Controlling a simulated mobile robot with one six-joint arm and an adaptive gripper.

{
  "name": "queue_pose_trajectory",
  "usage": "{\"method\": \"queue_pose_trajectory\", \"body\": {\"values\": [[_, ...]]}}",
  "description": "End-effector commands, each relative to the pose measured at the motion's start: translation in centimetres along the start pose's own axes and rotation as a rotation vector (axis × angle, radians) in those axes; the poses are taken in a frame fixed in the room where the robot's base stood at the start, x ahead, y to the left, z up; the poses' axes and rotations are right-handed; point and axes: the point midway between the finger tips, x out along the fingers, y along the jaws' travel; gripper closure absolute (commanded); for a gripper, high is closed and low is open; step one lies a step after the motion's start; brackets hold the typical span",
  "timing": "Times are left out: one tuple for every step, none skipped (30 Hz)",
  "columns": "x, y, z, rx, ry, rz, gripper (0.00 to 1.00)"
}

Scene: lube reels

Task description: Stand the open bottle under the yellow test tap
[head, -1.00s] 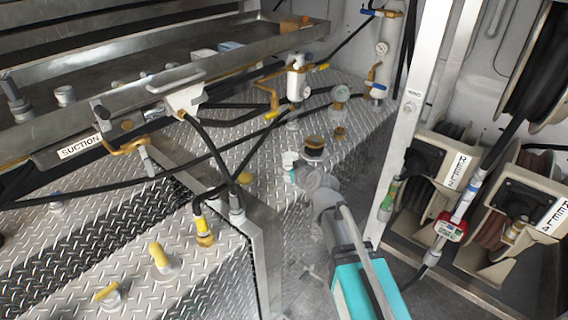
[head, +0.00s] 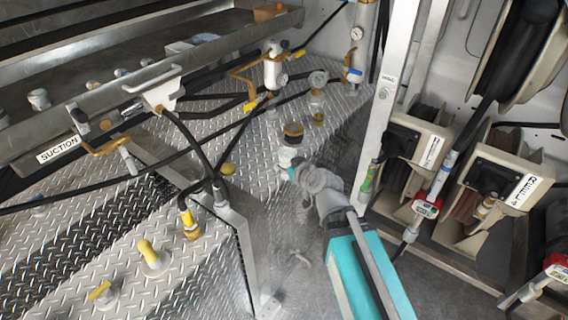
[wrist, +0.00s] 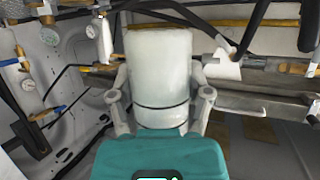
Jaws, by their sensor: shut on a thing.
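My gripper (wrist: 160,100) is shut on a pale, whitish bottle (wrist: 160,60), which stands upright between its fingers in the wrist view. A thin dark line crosses the bottle's lower part; its mouth is not clear. In the head view my gripper (head: 300,168) is near the plate's right side, and the bottle (head: 287,156) is mostly hidden by it. A yellow-handled valve (head: 188,218) stands at the left. I cannot tell which is the test tap.
A black-topped brass cap (head: 293,132) and a gauge (head: 317,80) stand just behind my gripper. Black hoses cross the diamond plate (head: 130,220). A metal post (head: 385,110) and hose reels (head: 500,175) stand at the right. A steel tray (head: 200,60) runs along the back.

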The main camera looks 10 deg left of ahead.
Motion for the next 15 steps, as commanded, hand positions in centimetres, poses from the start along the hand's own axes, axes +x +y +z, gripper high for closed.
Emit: {"method": "queue_pose_trajectory", "body": {"values": [[0.01, 0.01, 0.00, 0.000, 0.000, 0.000, 0.71], [0.01, 0.01, 0.00, 0.000, 0.000, 0.000, 0.71], [0.01, 0.01, 0.00, 0.000, 0.000, 0.000, 0.71], [0.01, 0.01, 0.00, 0.000, 0.000, 0.000, 0.71], [0.01, 0.01, 0.00, 0.000, 0.000, 0.000, 0.71], [0.01, 0.01, 0.00, 0.000, 0.000, 0.000, 0.71], [0.01, 0.01, 0.00, 0.000, 0.000, 0.000, 0.71], [0.01, 0.01, 0.00, 0.000, 0.000, 0.000, 0.71], [0.01, 0.01, 0.00, 0.000, 0.000, 0.000, 0.71], [0.01, 0.01, 0.00, 0.000, 0.000, 0.000, 0.71], [0.01, 0.01, 0.00, 0.000, 0.000, 0.000, 0.71], [0.01, 0.01, -0.02, 0.000, 0.000, 0.000, 0.71], [-0.02, 0.01, -0.08, 0.000, 0.000, 0.000, 0.71], [-0.06, 0.01, -0.18, 0.000, 0.000, 0.000, 0.71], [-0.13, 0.01, -0.35, 0.000, 0.000, 0.000, 0.71]]}}
